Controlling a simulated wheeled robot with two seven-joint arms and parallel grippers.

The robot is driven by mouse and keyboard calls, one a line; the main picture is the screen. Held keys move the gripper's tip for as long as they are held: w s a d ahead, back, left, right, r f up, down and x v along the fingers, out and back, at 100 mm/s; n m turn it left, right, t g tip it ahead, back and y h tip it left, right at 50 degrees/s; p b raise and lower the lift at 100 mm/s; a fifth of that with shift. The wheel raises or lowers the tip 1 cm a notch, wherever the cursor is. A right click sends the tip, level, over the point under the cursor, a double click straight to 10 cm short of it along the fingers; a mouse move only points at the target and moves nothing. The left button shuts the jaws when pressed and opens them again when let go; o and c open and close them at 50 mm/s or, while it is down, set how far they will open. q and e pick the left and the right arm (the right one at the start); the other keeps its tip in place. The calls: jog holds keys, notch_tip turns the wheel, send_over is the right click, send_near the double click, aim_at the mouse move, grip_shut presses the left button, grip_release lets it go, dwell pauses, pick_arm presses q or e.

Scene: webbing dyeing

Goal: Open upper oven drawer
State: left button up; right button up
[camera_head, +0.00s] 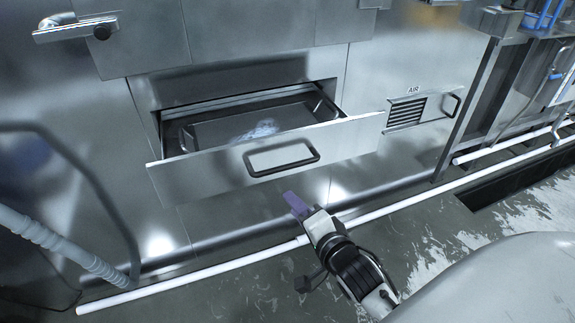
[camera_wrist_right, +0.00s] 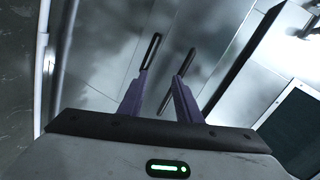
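The upper oven drawer (camera_head: 215,171) is a metal drawer pulled out from the cabinet front, with its inside showing. Its dark looped handle (camera_head: 283,157) is on the front face. A tray with dark side handles (camera_head: 200,137) lies inside, with a pale patch in it. My right gripper (camera_head: 293,203) is below and in front of the drawer handle, apart from it in the head view. In the right wrist view its two purple fingers (camera_wrist_right: 158,88) stand apart with nothing gripped between them. Dark bars show beyond the fingers. My left gripper is not in view.
A vented panel marked AIR (camera_head: 407,112) with a handle is right of the drawer. A white pipe (camera_head: 250,260) runs along the cabinet's foot. A ribbed hose (camera_head: 60,243) is at the left. A lever handle (camera_head: 75,29) sticks out at upper left. The wet floor is open at lower right.

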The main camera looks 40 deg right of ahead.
aim_at(286, 165)
jog(key=w+d+m, duration=0.1)
jog(key=w, duration=0.2)
jog(key=w+d+r+m, duration=0.1)
jog(key=w+d, duration=0.1)
jog(key=w, duration=0.2)
jog(key=w+d+m+h, duration=0.1)
jog(key=w+d, duration=0.1)
jog(key=w, duration=0.2)
jog(key=shift+w+r+m+t, duration=0.1)
jog(key=shift+r+m+t, duration=0.3)
grip_shut()
